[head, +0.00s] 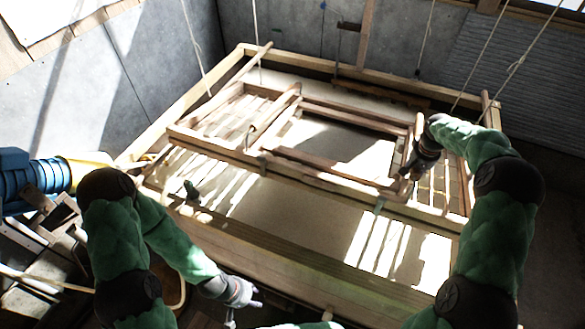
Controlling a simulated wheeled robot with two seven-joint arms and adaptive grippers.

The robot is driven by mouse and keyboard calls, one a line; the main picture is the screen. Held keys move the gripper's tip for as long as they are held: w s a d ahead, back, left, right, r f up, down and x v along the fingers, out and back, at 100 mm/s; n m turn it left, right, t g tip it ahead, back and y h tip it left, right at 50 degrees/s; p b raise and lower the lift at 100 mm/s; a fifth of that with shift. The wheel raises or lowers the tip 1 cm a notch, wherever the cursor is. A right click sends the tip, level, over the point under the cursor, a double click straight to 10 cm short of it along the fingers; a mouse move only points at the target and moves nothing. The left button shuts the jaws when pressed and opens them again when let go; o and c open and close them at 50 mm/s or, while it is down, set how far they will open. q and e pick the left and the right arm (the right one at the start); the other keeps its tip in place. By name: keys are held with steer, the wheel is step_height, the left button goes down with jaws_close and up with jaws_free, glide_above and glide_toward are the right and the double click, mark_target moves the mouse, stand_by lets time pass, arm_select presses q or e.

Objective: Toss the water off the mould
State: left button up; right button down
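The mould (330,180) is a wooden frame hanging over a wide wooden vat, with sunlit, pale areas showing through it. My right gripper (412,168) is at the mould's right end, against its side bar; its fingertips are too small and dark to tell whether they are closed on the wood. My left gripper (247,307) is low in front of the vat, near the bottom edge of the view. Its fingers are spread apart and nothing is between them. It is well away from the mould. I cannot tell how much water is on the mould.
The vat's wooden rim (365,77) surrounds the mould. Ropes (194,45) hang from above on both sides. A blue ribbed container (38,184) and a yellow one (88,168) are at the left, above loose wooden pieces (25,245). Grey walls stand behind.

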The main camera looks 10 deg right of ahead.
steer(key=shift+d+f+t+h+b, duration=0.25)
steer(key=shift+t+h+b, duration=0.4)
steer(key=shift+b, duration=2.2)
steer(key=shift+s+a+f+t+b, duration=0.15)
steer(key=shift+f+t+b, duration=0.1)
steer(key=shift+t+b, duration=0.35)
steer(key=c, duration=1.2)
jaws_free()
steer(key=shift+o, duration=1)
steer(key=shift+s+a+g, duration=0.15)
steer(key=shift+g, duration=0.1)
steer(key=shift+f, duration=0.25)
